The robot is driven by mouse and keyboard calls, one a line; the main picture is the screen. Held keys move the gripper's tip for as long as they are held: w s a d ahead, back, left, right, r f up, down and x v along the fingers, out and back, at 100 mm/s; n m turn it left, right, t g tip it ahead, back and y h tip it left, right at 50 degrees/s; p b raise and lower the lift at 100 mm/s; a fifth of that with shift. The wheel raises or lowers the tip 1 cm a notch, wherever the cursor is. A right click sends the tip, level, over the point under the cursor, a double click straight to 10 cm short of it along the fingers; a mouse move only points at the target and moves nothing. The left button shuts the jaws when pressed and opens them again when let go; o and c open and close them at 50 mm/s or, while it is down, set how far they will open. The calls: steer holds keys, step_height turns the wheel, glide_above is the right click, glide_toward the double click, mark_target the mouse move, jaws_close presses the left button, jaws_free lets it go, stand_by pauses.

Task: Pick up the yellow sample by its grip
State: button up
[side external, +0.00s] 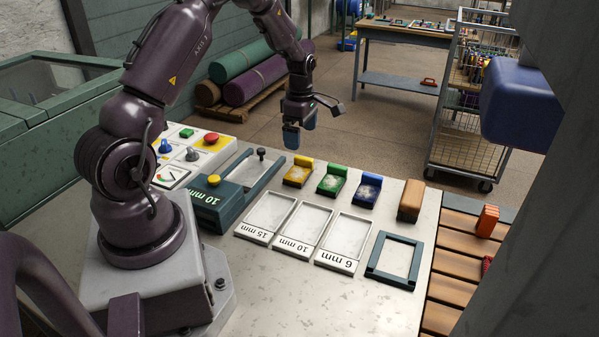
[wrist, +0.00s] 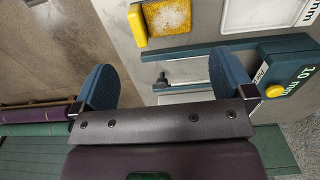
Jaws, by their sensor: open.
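The yellow sample (side external: 298,172) lies on the pale table near its back edge, left of the green and blue samples. It has a speckled pad and a raised yellow grip at its far edge. In the wrist view the yellow sample (wrist: 164,18) is at the top, with its grip (wrist: 137,26) as a yellow bar at its left side. My gripper (side external: 298,138) is open and empty, above the table's back edge near the sample. In the wrist view its two blue fingers (wrist: 160,85) are apart, and the sample is beyond them, not between them.
The green sample (side external: 333,181) and blue sample (side external: 366,189) stand right of the yellow one. Trays marked 15 mm (side external: 268,216), 10 mm (side external: 303,226) and 6 mm (side external: 343,240) lie in front.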

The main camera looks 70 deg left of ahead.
glide_above(298, 171)
steer(key=f, duration=0.5)
steer(key=shift+w+d+f, duration=0.15)
steer(key=shift+w+d, duration=0.05)
steer(key=shift+w, duration=0.1)
steer(key=shift+s+a+f, duration=0.1)
steer(key=shift+s+f, duration=0.05)
steer(key=shift+f, duration=1.2)
steer(key=shift+s+a+f, duration=0.1)
steer(key=shift+f, duration=1.25)
steer(key=shift+c, duration=0.5)
steer(key=c, duration=0.4)
steer(key=shift+r, duration=0.1)
steer(key=shift+c, duration=0.2)
